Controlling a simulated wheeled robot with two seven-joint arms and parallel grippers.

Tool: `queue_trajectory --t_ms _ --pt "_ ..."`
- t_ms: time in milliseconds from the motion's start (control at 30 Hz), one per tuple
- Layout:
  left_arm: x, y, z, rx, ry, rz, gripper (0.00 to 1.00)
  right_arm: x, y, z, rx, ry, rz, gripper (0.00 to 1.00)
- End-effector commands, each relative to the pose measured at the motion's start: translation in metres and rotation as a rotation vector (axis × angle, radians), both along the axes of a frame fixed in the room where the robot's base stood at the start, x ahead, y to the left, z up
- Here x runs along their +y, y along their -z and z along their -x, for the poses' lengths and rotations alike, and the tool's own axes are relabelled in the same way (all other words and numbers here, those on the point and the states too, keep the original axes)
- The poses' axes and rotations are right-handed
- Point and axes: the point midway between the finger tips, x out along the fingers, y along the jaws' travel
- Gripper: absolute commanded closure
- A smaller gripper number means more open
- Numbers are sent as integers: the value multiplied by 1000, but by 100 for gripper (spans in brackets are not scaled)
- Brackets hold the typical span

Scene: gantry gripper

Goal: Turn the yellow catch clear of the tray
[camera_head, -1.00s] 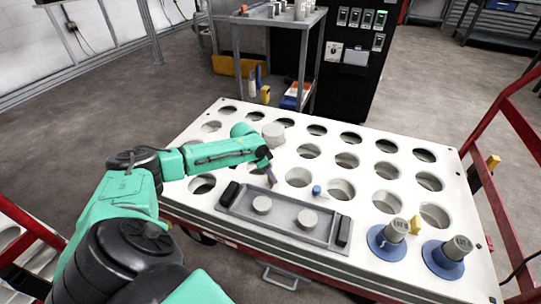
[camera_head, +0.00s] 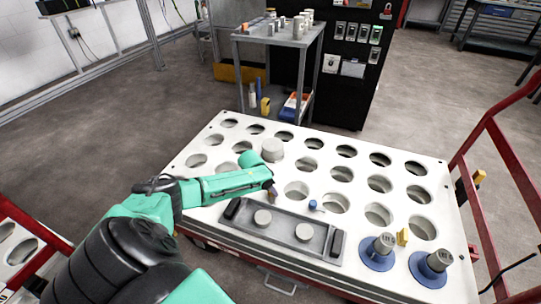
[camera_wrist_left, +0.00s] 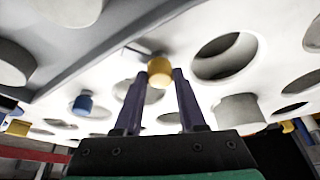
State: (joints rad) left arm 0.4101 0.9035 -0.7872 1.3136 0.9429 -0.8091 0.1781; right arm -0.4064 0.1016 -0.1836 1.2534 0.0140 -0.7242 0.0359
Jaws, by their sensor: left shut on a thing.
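The yellow catch (camera_wrist_left: 159,72) shows in the wrist view as a small round yellow knob between the fingertips. My left gripper (camera_wrist_left: 160,78) is shut on it; in the head view the same gripper (camera_head: 271,193) reaches down at the tray's far edge and hides most of the catch. The grey tray (camera_head: 270,234) has a black handle at each end and holds two grey round pieces. It is also the grey band at upper left in the wrist view (camera_wrist_left: 110,45). Whether the catch still overlaps the tray is unclear. My right gripper is out of view.
The white board (camera_head: 225,136) has rows of round holes. A blue knob (camera_head: 314,205) stands beside the tray's far edge. A grey cylinder (camera_head: 272,149) is behind my gripper. Two blue-based cylinders (camera_head: 378,252) (camera_head: 432,266) and a yellow piece (camera_head: 402,237) stand at the right. Red rails flank the cart.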

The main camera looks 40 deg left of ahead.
Motion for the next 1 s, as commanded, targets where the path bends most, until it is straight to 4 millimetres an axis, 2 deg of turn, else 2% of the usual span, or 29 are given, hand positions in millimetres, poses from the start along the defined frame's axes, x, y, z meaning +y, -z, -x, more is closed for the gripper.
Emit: queue_trajectory --t_ms 33,300,500,1000 --pt "-2 -5 1 2 -31 4 100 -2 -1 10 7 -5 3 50" --pt "-4 -4 1 3 -273 3 100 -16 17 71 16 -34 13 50" --pt "-6 -2 0 4 -465 3 100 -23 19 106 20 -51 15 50" --pt "-7 1 -2 2 -888 2 100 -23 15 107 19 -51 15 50"
